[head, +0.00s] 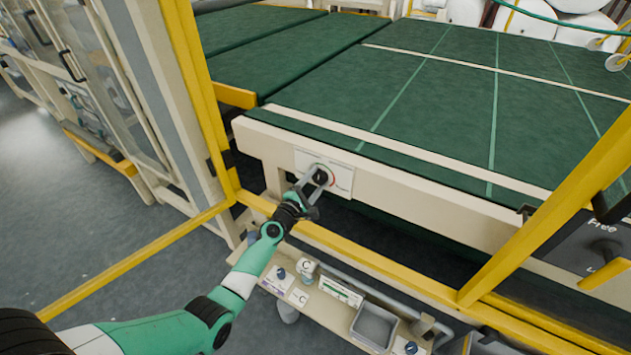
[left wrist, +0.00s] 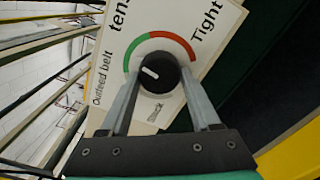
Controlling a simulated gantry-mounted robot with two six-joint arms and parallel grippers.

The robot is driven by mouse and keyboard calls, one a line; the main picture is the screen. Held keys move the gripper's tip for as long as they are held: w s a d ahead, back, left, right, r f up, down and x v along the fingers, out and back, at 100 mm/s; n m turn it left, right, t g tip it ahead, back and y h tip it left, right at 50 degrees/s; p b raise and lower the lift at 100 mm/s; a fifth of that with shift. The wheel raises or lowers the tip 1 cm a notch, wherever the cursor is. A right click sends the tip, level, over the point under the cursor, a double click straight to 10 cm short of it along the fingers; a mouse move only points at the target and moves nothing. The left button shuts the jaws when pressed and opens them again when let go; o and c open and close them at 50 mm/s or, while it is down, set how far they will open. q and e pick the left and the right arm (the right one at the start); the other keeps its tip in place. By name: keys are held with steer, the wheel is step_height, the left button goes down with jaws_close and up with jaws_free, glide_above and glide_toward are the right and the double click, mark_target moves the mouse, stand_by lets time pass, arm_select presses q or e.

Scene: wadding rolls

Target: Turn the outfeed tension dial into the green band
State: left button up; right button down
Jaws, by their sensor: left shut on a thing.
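The outfeed tension dial is a black knob (left wrist: 160,72) with a white pointer mark, on a white label plate (left wrist: 110,62) printed "Outfeed belt" and "Tight". An arc around it is green (left wrist: 134,53) on the left and red (left wrist: 178,43) toward "Tight". The pointer mark faces left, near the lower end of the green. My left gripper (left wrist: 158,82) is shut on the knob, a finger on each side. In the head view my left gripper (head: 317,181) reaches the plate on the cream conveyor beam, partly hiding the knob. My right gripper is out of view.
A yellow guard rail (head: 370,257) runs below my left gripper, with yellow posts to either side. The green belt (head: 430,95) lies above the beam. Below the rail, a shelf holds a grey tray (head: 375,326) and small labelled items.

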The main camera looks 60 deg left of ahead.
arm_select(q)
steer(key=o, duration=1.4)
steer(key=shift+s+d+p, duration=0.25)
steer(key=shift+s+p, duration=0.1)
steer(key=shift+s, duration=0.05)
steer(key=p+v, duration=0.2)
steer(key=v, duration=0.8)
steer(key=shift+s+d, duration=0.2)
steer(key=shift+s, duration=0.05)
